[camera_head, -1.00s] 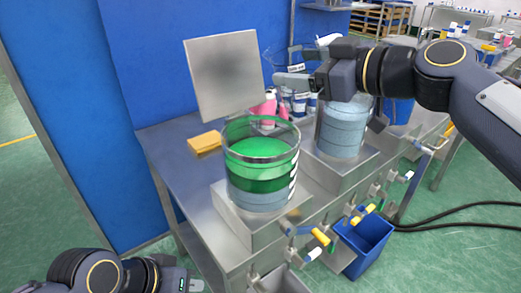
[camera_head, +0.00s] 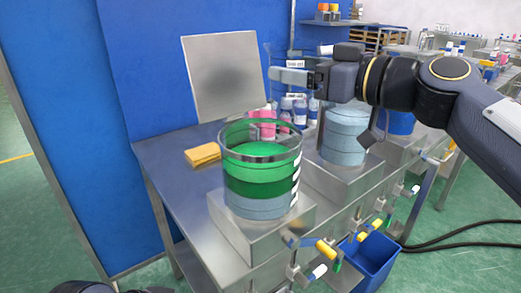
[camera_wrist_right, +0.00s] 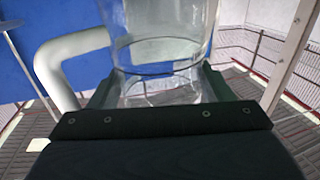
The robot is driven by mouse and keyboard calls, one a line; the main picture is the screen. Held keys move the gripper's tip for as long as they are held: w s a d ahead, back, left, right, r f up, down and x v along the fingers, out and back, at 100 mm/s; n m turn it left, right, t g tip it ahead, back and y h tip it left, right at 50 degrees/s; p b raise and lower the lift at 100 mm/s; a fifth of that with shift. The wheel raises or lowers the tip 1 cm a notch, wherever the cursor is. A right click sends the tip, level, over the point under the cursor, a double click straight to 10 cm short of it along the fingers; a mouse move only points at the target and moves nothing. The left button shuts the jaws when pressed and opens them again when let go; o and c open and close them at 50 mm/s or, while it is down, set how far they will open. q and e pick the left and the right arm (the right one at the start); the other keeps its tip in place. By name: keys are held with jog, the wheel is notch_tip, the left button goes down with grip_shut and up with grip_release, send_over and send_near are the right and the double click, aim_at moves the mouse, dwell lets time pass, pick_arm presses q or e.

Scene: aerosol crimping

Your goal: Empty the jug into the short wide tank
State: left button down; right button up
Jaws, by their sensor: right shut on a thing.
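A wide clear tank (camera_head: 260,188) holding green liquid above a grey-blue lower band stands upright on a metal block at the front of the bench. A second tank (camera_head: 345,145) with pale blue-grey contents stands behind it to the right. My right gripper (camera_head: 287,77) is raised above and behind the green tank, apart from it. In the right wrist view it is shut around a clear jug (camera_wrist_right: 160,45) with a pale curved handle (camera_wrist_right: 65,65). The jug's outline is faint in the head view, and its fill cannot be told.
A square grey panel (camera_head: 224,76) stands behind the bench. A yellow sponge-like block (camera_head: 203,154) lies left of the green tank. Pink (camera_head: 262,124) and white bottles stand behind it. Valves line the front edge, with a blue bin (camera_head: 370,262) below.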

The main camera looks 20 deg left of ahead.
notch_tip(320, 180, up, 5)
jog(key=p, duration=0.4)
dwell(0.4)
